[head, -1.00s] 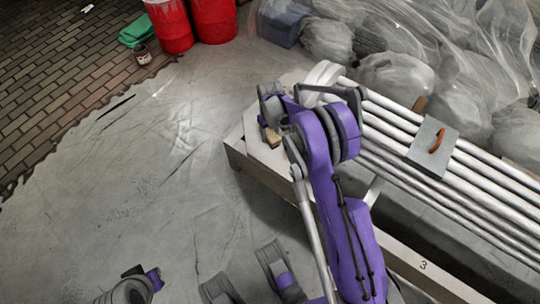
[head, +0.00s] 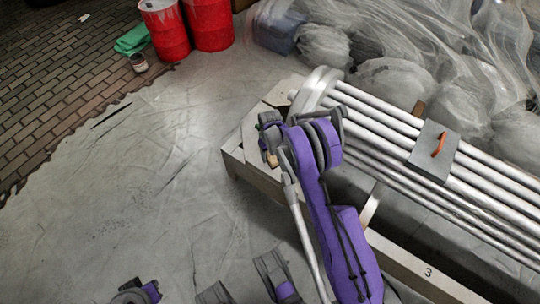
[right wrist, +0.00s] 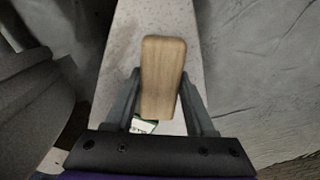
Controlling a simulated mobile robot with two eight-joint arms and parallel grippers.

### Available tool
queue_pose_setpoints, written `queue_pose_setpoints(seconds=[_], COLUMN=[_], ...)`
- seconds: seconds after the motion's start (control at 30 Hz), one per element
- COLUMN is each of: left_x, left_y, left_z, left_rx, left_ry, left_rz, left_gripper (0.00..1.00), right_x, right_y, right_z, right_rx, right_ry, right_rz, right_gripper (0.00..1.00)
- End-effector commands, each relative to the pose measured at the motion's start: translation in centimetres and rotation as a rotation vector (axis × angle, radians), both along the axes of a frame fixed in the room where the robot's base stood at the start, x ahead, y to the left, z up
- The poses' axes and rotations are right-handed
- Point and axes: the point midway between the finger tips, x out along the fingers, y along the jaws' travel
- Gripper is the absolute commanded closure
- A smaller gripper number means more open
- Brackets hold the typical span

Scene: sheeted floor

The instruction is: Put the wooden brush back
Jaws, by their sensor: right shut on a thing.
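The wooden brush (right wrist: 163,75) shows in the right wrist view as a plain tan block with rounded corners. It stands between the two fingers of my right gripper (right wrist: 162,92), which is shut on it. In the head view the right gripper (head: 268,136) is over the near left end of a pale bench (head: 250,134), and a small tan bit of the brush (head: 272,160) shows below it. Whether the brush touches the bench is not clear. Its underside is hidden.
Long white pipes (head: 385,128) lie along the bench, with an orange-handled grey float (head: 433,152) on them. Plastic-covered heaps (head: 390,82) stand behind. Red drums (head: 165,30), a green cloth (head: 132,40) and a small can (head: 138,63) are at the back left. The sheeted floor left of the bench is clear.

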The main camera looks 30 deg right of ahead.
Motion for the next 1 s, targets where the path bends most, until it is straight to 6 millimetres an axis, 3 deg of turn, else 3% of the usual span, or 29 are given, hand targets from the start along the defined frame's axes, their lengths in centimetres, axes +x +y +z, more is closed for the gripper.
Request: queue_pose_setpoints(seconds=[0.17,0.2,0.37,0.73,0.87,1.0], left_x=[0.0,0.0,0.0,0.0,-0.1,-0.2], left_y=[0.0,0.0,0.0,0.0,0.0,0.0], left_z=[0.0,0.0,0.0,0.0,0.4,1.0], left_rx=[0.000,0.000,0.000,0.000,0.000,0.000], left_ry=[0.000,0.000,0.000,0.000,0.001,0.001], left_rz=[0.000,0.000,0.000,0.000,0.000,0.000], left_gripper=[1.00,1.00,1.00,1.00,1.00,1.00], right_x=[0.0,0.0,0.0,0.0,0.0,0.0], right_y=[0.0,0.0,0.0,0.0,0.0,0.0], right_z=[-0.2,-0.3,-0.3,0.3,2.2,5.4], right_rx=[0.000,0.000,0.000,0.000,0.000,0.000], right_ry=[0.000,0.000,0.000,0.000,0.000,0.000], right_rz=[0.000,0.000,0.000,0.000,0.000,0.000], right_gripper=[1.00,0.44,0.16,0.16,0.16,0.16])
